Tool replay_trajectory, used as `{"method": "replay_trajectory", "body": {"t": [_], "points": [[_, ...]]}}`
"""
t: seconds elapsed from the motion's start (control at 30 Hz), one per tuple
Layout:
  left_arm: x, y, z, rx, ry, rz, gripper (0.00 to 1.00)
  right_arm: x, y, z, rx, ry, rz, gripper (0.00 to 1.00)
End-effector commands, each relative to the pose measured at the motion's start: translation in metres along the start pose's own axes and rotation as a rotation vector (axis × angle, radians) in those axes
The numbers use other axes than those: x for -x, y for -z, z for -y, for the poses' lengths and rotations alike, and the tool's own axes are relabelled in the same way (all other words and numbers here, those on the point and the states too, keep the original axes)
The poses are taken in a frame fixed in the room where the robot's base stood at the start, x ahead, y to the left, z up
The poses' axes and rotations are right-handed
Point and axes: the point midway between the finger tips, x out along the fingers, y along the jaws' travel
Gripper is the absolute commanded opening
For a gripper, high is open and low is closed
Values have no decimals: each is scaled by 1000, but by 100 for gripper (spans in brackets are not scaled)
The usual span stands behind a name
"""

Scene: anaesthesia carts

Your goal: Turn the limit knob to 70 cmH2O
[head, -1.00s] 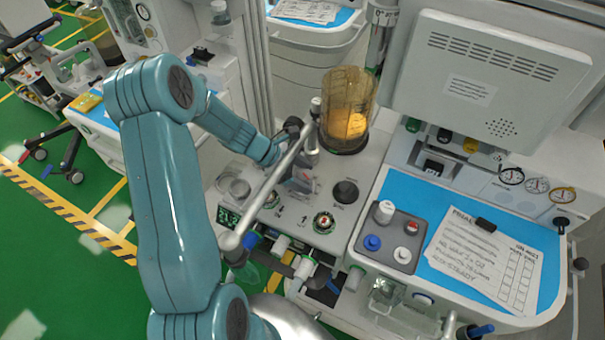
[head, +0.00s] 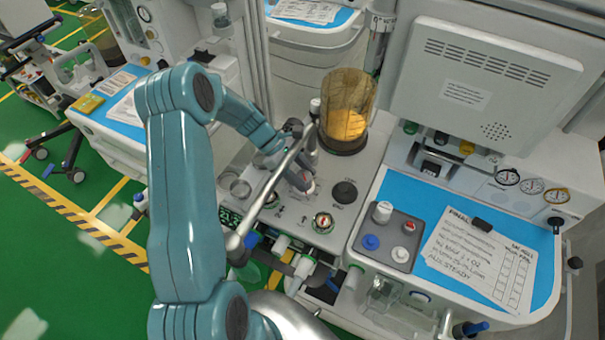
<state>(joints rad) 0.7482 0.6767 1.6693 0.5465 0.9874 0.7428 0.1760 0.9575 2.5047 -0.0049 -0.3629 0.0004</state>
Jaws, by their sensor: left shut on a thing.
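My left gripper (head: 302,180) reaches down to the cart's white top panel, behind the silver bar. It is shut on a small knob, which I take to be the limit knob (head: 311,188); only a bit of white and red shows beside the fingers. The knob's scale and pointer are too small and covered to read. My right gripper is not in view.
A silver bar (head: 268,188) crosses in front of the gripper. A black round knob (head: 344,192), a dial (head: 323,222) and an amber bellows canister (head: 346,112) stand close by. A blue worktop (head: 400,202) with a small tray and paper lies right.

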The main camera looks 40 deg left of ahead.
Motion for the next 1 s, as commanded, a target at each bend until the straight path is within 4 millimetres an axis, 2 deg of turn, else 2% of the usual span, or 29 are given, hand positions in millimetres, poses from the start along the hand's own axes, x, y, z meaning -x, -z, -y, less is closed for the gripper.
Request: {"method": "replay_trajectory", "body": {"t": [0.07, 0.1, 0.13, 0.17, 0.43, 0.57, 0.67, 1.0], "points": [[-1, 2, 1, -1, 2, -2, 18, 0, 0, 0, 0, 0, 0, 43], [-1, 2, 1, -1, 2, -2, 61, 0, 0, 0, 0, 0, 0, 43], [-1, 2, 1, -1, 2, -2, 71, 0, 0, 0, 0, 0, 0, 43], [-1, 2, 1, 0, 1, -2, 74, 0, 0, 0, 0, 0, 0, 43], [0, 1, 0, 1, 0, -1, 74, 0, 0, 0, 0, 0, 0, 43], [10, 2, 0, 0, -3, -2, 74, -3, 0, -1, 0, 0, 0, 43], [29, 3, 0, 1, -6, -3, 74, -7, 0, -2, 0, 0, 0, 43], [118, 3, 0, 0, -4, -4, 74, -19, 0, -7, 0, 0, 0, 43]]}}
